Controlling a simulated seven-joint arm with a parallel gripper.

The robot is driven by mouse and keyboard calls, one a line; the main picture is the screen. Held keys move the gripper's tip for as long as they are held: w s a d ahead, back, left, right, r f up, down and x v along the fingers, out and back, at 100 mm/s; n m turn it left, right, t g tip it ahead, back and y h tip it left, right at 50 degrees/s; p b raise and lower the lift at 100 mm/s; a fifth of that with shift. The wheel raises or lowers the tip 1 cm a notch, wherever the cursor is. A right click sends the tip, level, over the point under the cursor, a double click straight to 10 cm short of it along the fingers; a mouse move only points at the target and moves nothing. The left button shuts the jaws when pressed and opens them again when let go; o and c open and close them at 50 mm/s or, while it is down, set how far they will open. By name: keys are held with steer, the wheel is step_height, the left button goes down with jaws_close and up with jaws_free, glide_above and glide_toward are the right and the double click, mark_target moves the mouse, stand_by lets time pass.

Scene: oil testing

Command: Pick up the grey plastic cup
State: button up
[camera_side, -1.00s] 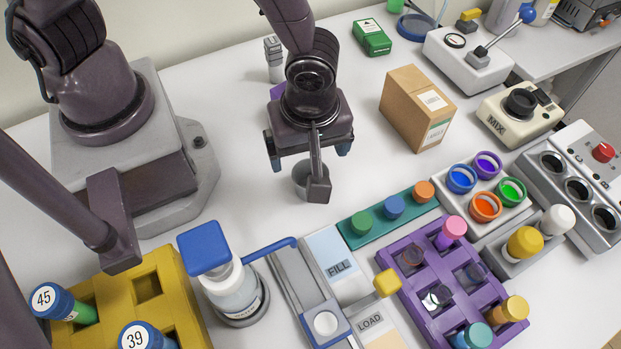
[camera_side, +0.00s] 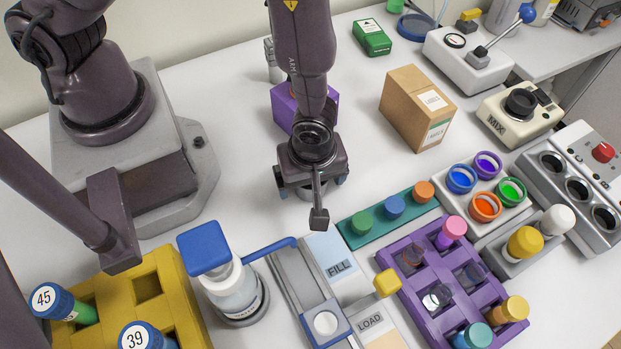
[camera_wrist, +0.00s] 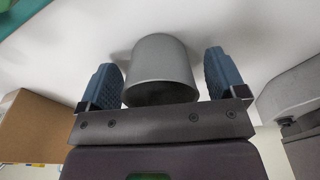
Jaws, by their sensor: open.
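The grey plastic cup (camera_wrist: 160,60) shows in the wrist view, between the two blue finger pads of my gripper (camera_wrist: 160,75). A small gap shows between the cup and the right pad; the left pad is close beside it, and contact cannot be told. The fingers are apart and not closed on the cup. In the side view my gripper (camera_side: 311,187) hangs low over the white table, and its body and camera arm hide nearly all of the cup.
A purple box (camera_side: 290,104) stands just behind my gripper, a brown carton (camera_side: 410,105) to its right. The teal rack (camera_side: 386,215) with coloured caps, the FILL and LOAD station (camera_side: 338,266) and a white pump bottle (camera_side: 235,285) stand in front.

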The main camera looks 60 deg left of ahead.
steer(key=c, duration=1)
steer(key=shift+r, duration=0.15)
